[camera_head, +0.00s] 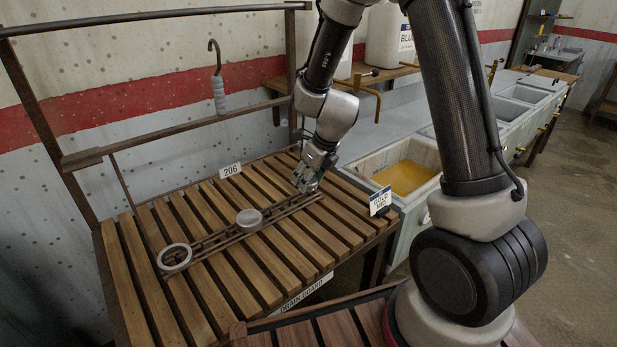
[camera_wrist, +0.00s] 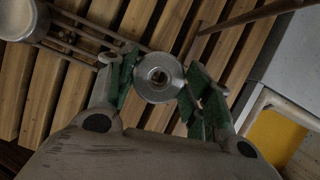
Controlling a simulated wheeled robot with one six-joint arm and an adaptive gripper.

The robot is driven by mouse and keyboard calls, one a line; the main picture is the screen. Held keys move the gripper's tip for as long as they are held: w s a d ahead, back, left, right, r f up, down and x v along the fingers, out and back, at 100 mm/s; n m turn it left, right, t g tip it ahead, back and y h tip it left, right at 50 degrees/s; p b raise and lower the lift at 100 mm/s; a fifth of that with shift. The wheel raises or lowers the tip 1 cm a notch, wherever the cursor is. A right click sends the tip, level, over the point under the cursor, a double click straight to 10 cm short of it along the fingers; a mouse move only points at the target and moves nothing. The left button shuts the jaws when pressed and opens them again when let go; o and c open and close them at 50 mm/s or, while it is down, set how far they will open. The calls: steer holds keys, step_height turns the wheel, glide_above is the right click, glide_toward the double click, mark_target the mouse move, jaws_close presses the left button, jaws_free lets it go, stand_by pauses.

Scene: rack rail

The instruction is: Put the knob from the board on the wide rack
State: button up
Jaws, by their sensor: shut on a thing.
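My gripper (camera_head: 308,186) is low over the far right part of the slatted wooden board (camera_head: 160,225). In the wrist view its green fingers (camera_wrist: 160,95) are shut on a round silver knob (camera_wrist: 158,76) with a hole in its middle. I cannot tell whether the knob touches the slats. A dark metal rack with parallel rails (camera_head: 215,241) lies across the board, its right end close to my gripper. I cannot tell whether this is the wide rack.
A grey round piece (camera_head: 249,217) sits at the rack's middle and a pale ring (camera_head: 174,257) at its left end. Sinks (camera_head: 405,170), one with yellow contents, stand to the right.

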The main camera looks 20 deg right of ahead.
steer(key=shift+f, duration=0.15)
steer(key=shift+f, duration=1.35)
steer(key=o, duration=1.2)
